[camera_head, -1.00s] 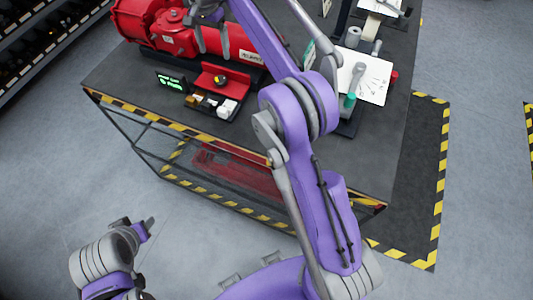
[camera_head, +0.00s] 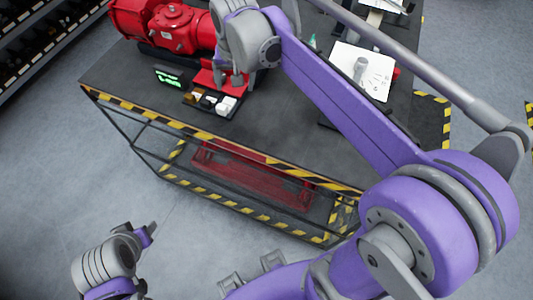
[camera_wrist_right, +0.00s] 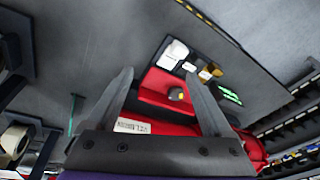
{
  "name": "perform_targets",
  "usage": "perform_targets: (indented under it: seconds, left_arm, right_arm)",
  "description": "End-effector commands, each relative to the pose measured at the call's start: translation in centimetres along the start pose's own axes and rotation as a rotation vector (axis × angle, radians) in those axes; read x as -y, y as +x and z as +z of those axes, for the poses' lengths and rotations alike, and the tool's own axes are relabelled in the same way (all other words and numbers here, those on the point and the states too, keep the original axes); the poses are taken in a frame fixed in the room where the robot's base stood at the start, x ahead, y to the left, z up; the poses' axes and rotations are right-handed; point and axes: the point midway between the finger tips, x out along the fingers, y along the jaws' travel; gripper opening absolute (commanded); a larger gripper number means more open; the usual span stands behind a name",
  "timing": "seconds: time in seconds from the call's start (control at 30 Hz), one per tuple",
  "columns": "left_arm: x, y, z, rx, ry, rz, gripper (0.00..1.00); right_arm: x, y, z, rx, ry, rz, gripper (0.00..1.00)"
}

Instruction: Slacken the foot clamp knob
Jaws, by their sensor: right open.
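A small dark knob with a yellowish top (camera_wrist_right: 178,94) sits on a red angled bracket (camera_wrist_right: 160,100) in the right wrist view. The red bracket also shows in part in the head view (camera_head: 204,78), where my right gripper hides the knob. My right gripper (camera_head: 230,82) is over the bracket, fingers pointing down; in its wrist view (camera_wrist_right: 163,78) the fingers are spread, with the knob in the gap between them as seen, nearer the right finger. I cannot see contact. My left gripper (camera_head: 148,236) is low at the left, away from the bench; its jaw opening is unclear.
The red valve actuator (camera_head: 170,28) lies at the back of the dark workbench (camera_head: 125,72). A small green-lit display (camera_head: 168,77) and a tray of small parts (camera_head: 210,104) stand beside the bracket. A white sheet (camera_head: 362,72) lies to the right.

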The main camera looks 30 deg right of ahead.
Motion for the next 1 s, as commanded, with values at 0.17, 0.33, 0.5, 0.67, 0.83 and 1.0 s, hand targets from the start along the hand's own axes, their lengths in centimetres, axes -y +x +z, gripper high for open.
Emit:
perform_targets:
  seconds: [0.17, 0.33, 0.5, 0.67, 0.83, 1.0]
  left_arm:
    - [0.0, 0.3, 0.4, 0.003, 0.0, 0.0, 0.5]
    - [0.0, 0.6, 0.6, 0.005, 0.0, 0.0, 0.5]
    - [0.0, 0.8, 0.8, 0.007, 0.0, 0.0, 0.5]
    - [0.0, 1.0, 1.1, 0.009, 0.0, 0.0, 0.5]
    - [0.0, 1.2, 1.3, 0.011, 0.0, 0.0, 0.5]
    - [0.0, 1.3, 1.4, 0.012, 0.0, 0.0, 0.5]
  right_arm:
    - [-1.7, 0.7, 3.4, -0.034, -0.074, -0.016, 0.85]
    - [-3.1, 1.6, 6.3, -0.067, -0.14, -0.028, 0.85]
    - [-4.5, 2.6, 9.3, -0.1, -0.204, -0.038, 0.85]
    - [-5.8, 3.8, 11.9, -0.129, -0.262, -0.045, 0.85]
    - [-7.1, 5.1, 14.5, -0.158, -0.316, -0.051, 0.85]
    - [-7.9, 6.1, 16.2, -0.178, -0.355, -0.054, 0.85]
